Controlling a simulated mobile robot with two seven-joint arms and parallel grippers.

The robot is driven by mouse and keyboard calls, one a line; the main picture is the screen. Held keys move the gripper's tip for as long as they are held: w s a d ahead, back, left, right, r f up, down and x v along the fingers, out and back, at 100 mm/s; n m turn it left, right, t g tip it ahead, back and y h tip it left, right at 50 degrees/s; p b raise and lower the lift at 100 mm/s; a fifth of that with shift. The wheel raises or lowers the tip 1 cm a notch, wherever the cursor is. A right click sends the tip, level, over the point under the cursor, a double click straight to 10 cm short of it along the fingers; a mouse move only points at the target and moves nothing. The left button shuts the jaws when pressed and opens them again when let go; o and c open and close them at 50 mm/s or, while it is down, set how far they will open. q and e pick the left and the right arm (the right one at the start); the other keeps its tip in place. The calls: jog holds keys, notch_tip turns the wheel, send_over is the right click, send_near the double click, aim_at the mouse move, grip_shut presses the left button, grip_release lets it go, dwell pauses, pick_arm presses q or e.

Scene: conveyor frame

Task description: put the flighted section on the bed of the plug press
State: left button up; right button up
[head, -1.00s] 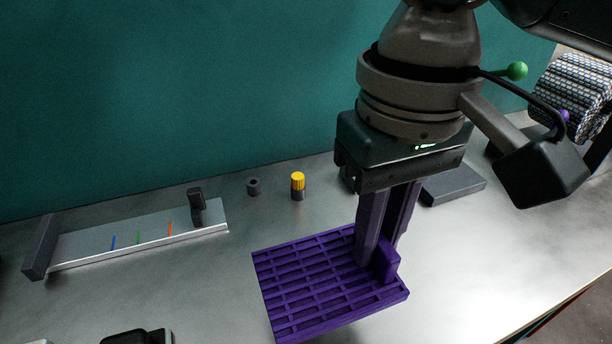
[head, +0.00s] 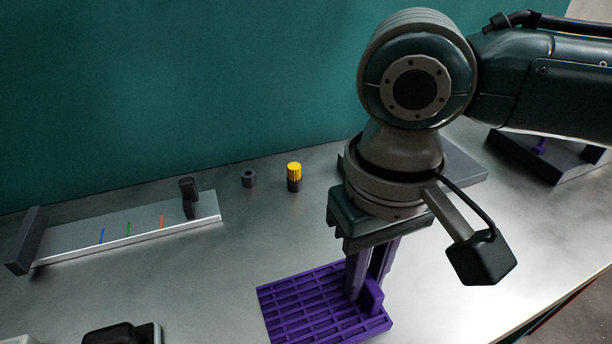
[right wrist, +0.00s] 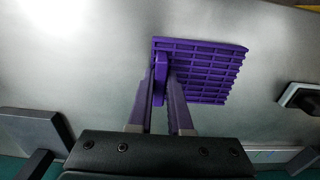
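The purple slatted plate with an upright tab (head: 306,300), which I take as the flighted section, is low over the bench at bottom centre. It also shows in the right wrist view (right wrist: 208,72). My right gripper (head: 368,282) points down and is shut on the tab at the plate's right side. The plate looks level; I cannot tell whether it touches the bench. The plug press is not clearly identifiable; a flat dark grey block (head: 462,164) lies behind my right arm, partly hidden. My left gripper is not in view.
A rail with coloured marks and a dark upright (head: 130,236) lies at left. A yellow-topped cylinder (head: 294,177) and a small dark nut (head: 248,178) stand at the back. A dark tray with a purple piece (head: 552,160) is at far right. A black device (head: 120,334) is at bottom left.

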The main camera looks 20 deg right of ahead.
jog(key=o, duration=0.4)
jog(key=shift+r, duration=0.1)
